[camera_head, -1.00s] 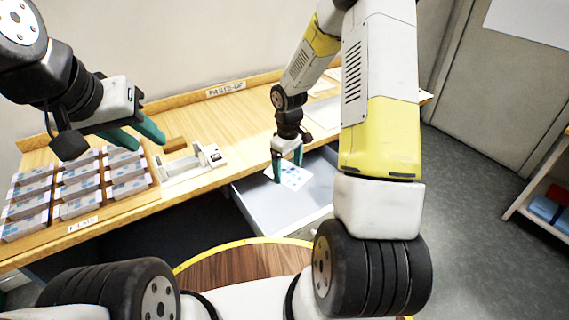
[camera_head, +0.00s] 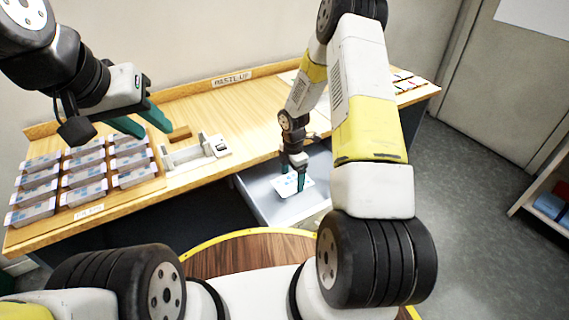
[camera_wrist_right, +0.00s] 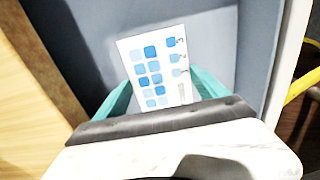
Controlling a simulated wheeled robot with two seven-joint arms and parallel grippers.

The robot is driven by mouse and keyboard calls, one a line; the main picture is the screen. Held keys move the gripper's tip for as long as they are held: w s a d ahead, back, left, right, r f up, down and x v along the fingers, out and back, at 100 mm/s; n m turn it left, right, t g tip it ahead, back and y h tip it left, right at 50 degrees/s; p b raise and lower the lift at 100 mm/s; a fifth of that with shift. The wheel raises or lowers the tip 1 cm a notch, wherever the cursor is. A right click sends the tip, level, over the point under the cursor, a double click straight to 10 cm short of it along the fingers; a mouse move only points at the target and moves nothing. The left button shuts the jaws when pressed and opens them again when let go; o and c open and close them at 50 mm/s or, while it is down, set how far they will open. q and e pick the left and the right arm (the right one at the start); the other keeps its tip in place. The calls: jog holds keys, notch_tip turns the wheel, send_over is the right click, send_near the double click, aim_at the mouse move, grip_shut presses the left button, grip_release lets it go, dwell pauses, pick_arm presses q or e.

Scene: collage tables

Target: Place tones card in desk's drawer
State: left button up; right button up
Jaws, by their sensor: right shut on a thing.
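The tones card (camera_head: 284,188), white with blue squares, is in the desk's open drawer (camera_head: 262,202). It also shows in the right wrist view (camera_wrist_right: 152,72), against the grey drawer interior (camera_wrist_right: 222,50). My right gripper (camera_head: 296,184) reaches down into the drawer and is shut on the card, with its green fingers at the card's two sides. Whether the card touches the drawer floor I cannot tell. My left gripper (camera_head: 145,122) is open and empty above the desk, left of the drawer.
Several stacks of cards (camera_head: 82,175) stand in a wooden tray at the desk's left. A white device (camera_head: 195,152) and a small wooden block (camera_head: 180,133) sit mid-desk. A round wooden stool top (camera_head: 250,255) is in front of the drawer. A shelf (camera_head: 545,200) is at the right.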

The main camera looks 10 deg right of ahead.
aim_at(292, 182)
jog(key=shift+f, duration=2.1)
